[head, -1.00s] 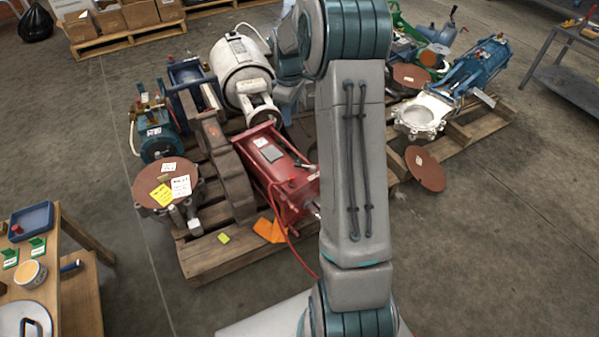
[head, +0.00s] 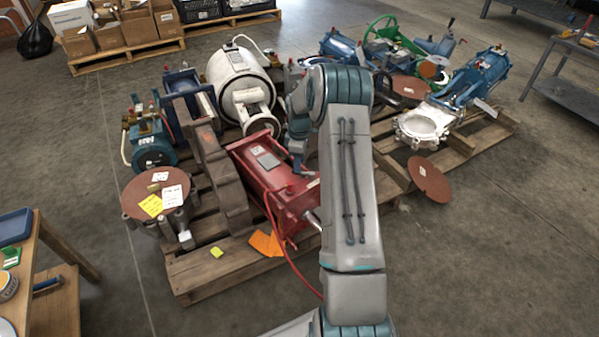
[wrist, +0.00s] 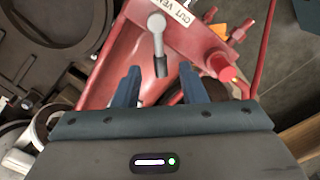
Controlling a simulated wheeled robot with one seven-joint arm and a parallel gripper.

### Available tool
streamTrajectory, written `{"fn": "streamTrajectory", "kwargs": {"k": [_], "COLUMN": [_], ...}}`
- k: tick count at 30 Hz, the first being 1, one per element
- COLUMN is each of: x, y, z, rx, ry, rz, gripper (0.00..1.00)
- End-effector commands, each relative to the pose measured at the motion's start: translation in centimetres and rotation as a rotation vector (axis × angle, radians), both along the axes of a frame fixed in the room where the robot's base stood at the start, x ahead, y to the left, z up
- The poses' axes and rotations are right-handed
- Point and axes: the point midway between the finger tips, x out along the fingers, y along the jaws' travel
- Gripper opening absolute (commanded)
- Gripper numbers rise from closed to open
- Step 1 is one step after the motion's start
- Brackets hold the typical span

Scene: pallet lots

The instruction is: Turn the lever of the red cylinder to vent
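The red cylinder (head: 258,170) lies on a wooden pallet in the head view, and its red end block (wrist: 112,62) fills the middle of the wrist view. My gripper (wrist: 159,69) is open, one finger on each side of the lever's tip, with gaps visible. In the head view my gripper (head: 297,160) is over the cylinder's near end, partly hidden by my arm.
A red hose (head: 282,240) runs from the cylinder to the floor. A brown flanged block (head: 215,165) and a white drum (head: 240,80) stand close by on the pallet (head: 205,275). A red-capped fitting (wrist: 228,75) is right of my fingers.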

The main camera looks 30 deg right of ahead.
Motion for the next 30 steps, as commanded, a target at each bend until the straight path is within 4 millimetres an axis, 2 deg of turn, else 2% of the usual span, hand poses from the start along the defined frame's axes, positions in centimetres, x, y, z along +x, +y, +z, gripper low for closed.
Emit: {"fn": "streamTrajectory", "kwargs": {"k": [1, 6, 17, 18, 22, 30], "x": [0.0, 0.0, -0.1, -0.1, -0.1, -0.2], "y": [0.0, 0.0, 0.0, 0.0, 0.0, -0.4], "z": [-1.2, -2.9, -3.3, -3.3, -3.3, -3.3], "rx": [0.0, -0.001, -0.001, -0.001, -0.001, 0.0], "ry": [0.001, 0.001, 0.0, 0.0, -0.001, 0.0], "rz": [0.0, 0.0, 0.0, 0.0, 0.0, -0.018], "gripper": [0.38, 0.38, 0.38, 0.35, 0.0, 0.0]}}
